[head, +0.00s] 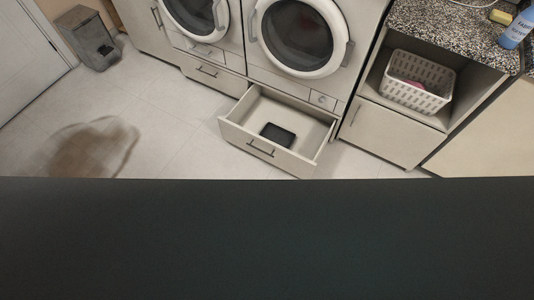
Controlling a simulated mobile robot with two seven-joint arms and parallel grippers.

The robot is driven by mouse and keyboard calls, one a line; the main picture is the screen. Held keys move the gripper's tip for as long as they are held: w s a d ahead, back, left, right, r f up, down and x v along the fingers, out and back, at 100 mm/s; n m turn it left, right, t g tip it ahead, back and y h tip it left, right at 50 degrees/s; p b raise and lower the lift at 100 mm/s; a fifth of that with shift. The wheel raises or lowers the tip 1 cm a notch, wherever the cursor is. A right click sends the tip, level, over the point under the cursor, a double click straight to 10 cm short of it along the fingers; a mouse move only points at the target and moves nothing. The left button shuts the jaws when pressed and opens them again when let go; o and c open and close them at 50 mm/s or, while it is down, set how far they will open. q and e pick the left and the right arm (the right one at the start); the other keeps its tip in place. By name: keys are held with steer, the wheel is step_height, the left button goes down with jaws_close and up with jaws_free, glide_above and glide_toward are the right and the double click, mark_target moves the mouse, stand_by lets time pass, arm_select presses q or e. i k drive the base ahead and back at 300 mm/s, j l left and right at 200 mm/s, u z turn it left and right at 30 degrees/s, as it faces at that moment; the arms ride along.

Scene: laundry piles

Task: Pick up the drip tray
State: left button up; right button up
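The drip tray (278,135) looks like a small black rectangular tray. It lies flat inside an open drawer (236,134) under the right washing machine. The drawer is pulled out, with its handle on the front panel. Neither of my grippers shows in the head view. A large dark surface fills the lower part of the view and hides whatever is below it.
Two front-loading machines (300,38) stand above the drawers. A white basket (416,82) sits in an open shelf at right, under a speckled countertop (440,22). A grey bin (87,38) stands at far left. A brownish patch (90,150) lies on the otherwise clear floor.

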mark_target(282, 137)
steer(key=z, duration=1.55)
steer(key=j+z, duration=0.45)
steer(key=z, duration=0.25)
steer(key=i+j, duration=0.1)
steer(key=j, duration=2.75)
